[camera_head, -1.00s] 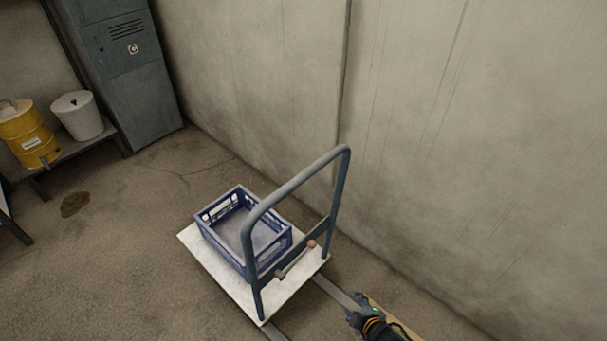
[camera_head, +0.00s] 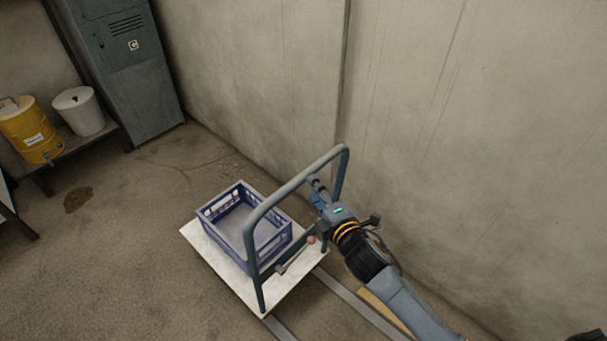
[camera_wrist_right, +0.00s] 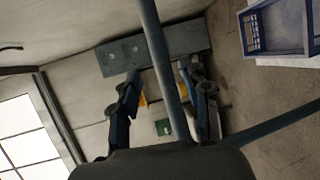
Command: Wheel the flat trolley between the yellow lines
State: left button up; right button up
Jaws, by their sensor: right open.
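The flat trolley (camera_head: 215,252) has a pale deck and an upright blue-grey tube handle (camera_head: 300,178) at its near right end. A blue crate (camera_head: 245,225) stands on the deck. My right gripper (camera_head: 320,192) is at the right part of the handle frame. In the right wrist view, its open fingers (camera_wrist_right: 163,95) lie on either side of a handle tube (camera_wrist_right: 160,55); contact cannot be told. A yellowish strip (camera_head: 385,312) lies on the floor at lower right, partly hidden by my right arm. My left gripper is not in view.
A wall stands close behind the trolley on the right. A grey cabinet (camera_head: 140,90) stands at the back, beside a low bench with a yellow cooler (camera_head: 30,130) and white bucket (camera_head: 78,112). Grey floor strips (camera_head: 350,300) run near the trolley.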

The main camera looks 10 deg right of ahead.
aim_at(303, 177)
jog(key=x, duration=0.7)
jog(key=shift+w+f, duration=0.1)
jog(key=shift+w, duration=0.15)
grip_shut()
